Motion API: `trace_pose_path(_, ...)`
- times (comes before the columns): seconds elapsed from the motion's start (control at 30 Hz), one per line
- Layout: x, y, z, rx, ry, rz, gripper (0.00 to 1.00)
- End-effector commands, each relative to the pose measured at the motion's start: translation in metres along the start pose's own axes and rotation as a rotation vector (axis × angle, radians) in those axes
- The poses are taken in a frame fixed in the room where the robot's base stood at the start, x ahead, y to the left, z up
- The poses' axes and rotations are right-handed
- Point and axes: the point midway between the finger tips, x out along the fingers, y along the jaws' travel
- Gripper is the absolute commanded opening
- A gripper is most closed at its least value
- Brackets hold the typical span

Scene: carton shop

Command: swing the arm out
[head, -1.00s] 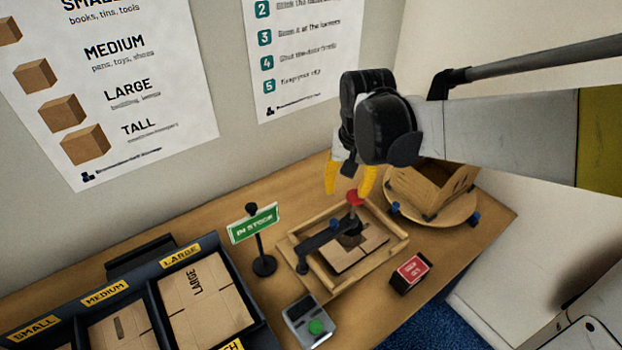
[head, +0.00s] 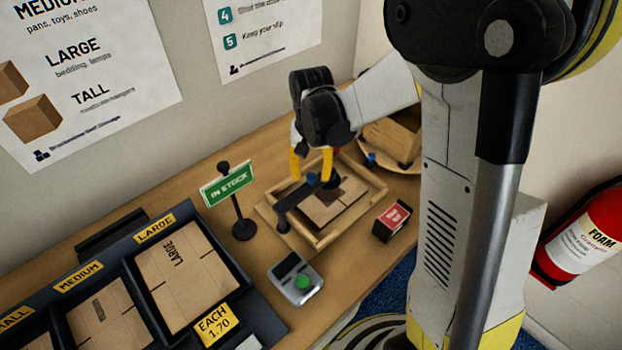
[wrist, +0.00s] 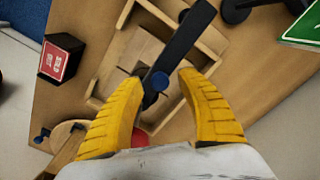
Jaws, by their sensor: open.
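The dark swing arm (head: 297,193) reaches from a post at the left of a wooden tray (head: 363,211) over a flat brown carton (head: 330,207). A blue knob (head: 312,179) stands on it; in the wrist view the blue knob (wrist: 160,81) shows on the dark bar (wrist: 183,42). My gripper (head: 311,172) is open above the arm, pointing down. In the wrist view its yellow fingertips (wrist: 158,78) lie either side of the blue knob; I cannot tell whether they touch it. A red knob (wrist: 137,138) is partly hidden by my gripper.
An IN STOCK sign (head: 227,187) stands left of the tray. A device with a green button (head: 302,282) and a red-labelled box (head: 393,220) are in front. A turntable with an open carton (head: 397,137) is behind right. Carton bins (head: 130,262) fill the left.

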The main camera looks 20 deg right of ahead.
Motion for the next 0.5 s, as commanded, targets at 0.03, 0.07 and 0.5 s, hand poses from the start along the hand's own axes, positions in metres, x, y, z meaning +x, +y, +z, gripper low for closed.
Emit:
trace_pose_path(0.03, 0.0053, 0.0, -0.0001, 0.0, 0.0, 0.0, 0.45)
trace_pose_path(0.07, 0.0067, 0.0, -0.0001, 0.0, 0.0, 0.0, 0.45)
trace_pose_path(0.5, 0.0084, 0.0, 0.0, 0.0, 0.0, 0.0, 0.1)
